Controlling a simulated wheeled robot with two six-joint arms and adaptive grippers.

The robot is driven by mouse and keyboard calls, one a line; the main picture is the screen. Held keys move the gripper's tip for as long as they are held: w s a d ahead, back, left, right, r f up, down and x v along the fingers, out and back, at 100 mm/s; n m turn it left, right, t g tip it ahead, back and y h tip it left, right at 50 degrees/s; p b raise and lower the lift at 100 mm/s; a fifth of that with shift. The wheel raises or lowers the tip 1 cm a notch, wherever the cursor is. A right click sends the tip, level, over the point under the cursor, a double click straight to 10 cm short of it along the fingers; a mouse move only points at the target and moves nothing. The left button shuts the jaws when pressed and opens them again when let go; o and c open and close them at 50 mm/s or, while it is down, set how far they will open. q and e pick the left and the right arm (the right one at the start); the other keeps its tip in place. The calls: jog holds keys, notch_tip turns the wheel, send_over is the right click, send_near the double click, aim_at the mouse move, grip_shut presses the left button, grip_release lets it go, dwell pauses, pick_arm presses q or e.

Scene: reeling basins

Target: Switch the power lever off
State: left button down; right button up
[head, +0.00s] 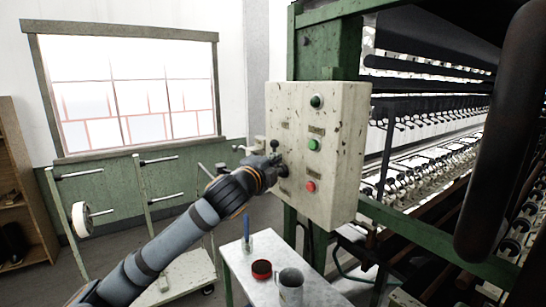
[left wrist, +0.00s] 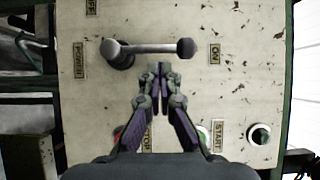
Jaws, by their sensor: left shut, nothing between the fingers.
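The power lever (left wrist: 150,49) is a grey bar with a round knob on the cream control box (head: 340,150). In the left wrist view it runs from its pivot, near the POWER label (left wrist: 79,60), to the knob pointing at the ON label (left wrist: 214,54). The OFF label (left wrist: 95,7) is at the top left there. In the head view the lever's knob (head: 274,145) shows just above my left gripper (head: 278,162). The left gripper (left wrist: 158,68) is shut and empty, its tips beside the middle of the bar; contact is unclear. My right gripper is not in view.
The box also carries a green button (head: 313,144), a red button (head: 310,186) and a dark green lamp (head: 316,101). Below is a small white table (head: 240,270) with a red tin (head: 261,269) and a grey mug (head: 290,285). The reeling machine's green frame (head: 430,235) stands right.

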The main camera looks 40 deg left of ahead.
pick_arm(q)
jog(key=shift+w+a, duration=0.3)
jog(key=shift+a, duration=0.1)
jog(key=shift+r, duration=0.1)
jog(key=shift+a+n+p, duration=0.15)
jog(key=shift+n+p, duration=0.15)
jog(key=shift+p, duration=0.15)
jog(key=shift+w+a+r+g, duration=0.1)
jog(key=shift+r+g, duration=0.05)
jog(key=shift+g, duration=0.15)
jog(key=shift+n+p, duration=0.3)
